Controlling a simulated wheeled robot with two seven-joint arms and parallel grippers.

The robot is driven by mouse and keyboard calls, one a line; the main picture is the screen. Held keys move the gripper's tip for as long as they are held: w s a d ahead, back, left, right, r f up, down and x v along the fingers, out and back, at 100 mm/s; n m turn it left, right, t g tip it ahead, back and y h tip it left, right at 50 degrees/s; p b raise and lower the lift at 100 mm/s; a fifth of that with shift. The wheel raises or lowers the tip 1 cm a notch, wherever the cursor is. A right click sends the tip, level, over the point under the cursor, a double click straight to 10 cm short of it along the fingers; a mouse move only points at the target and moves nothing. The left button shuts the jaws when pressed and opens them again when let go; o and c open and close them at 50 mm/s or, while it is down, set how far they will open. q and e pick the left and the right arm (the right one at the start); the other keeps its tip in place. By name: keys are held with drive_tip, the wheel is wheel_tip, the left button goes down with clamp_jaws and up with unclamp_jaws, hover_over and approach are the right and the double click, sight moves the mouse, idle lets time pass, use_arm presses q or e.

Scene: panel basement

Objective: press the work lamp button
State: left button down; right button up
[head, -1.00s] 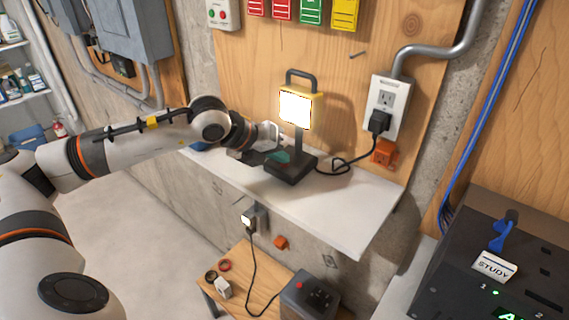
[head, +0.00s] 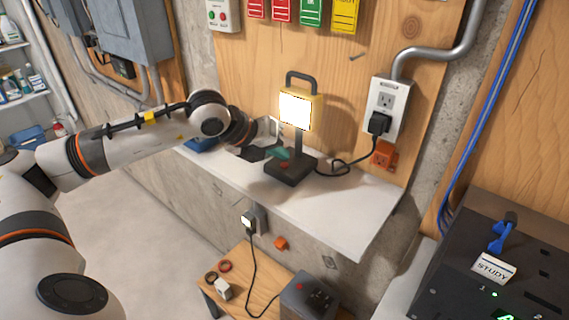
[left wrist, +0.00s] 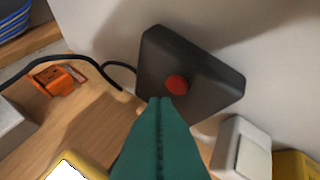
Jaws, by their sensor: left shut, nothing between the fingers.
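The work lamp (head: 296,108) stands upright on the white shelf, its yellow-framed head glowing white. Its dark base (head: 287,174) carries a red button (head: 284,163). The red button also shows unobstructed in the left wrist view (left wrist: 176,85), on the dark base (left wrist: 205,85). My left gripper (head: 284,153) is above the base at the button's back side, its green fingers shut and empty. In the left wrist view the shut fingertips (left wrist: 160,100) appear just beside the button; a gap or touch is hard to judge. My right gripper is out of view.
A wall outlet (head: 386,100) holds a black plug and cord near the lamp. An orange box (head: 384,154) is below it. The shelf (head: 340,205) is clear right of the lamp.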

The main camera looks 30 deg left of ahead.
use_arm(q)
drive_tip(key=shift+r+p, duration=1.3)
drive_tip(key=shift+r, duration=1.25)
drive_tip(key=shift+f, duration=0.1)
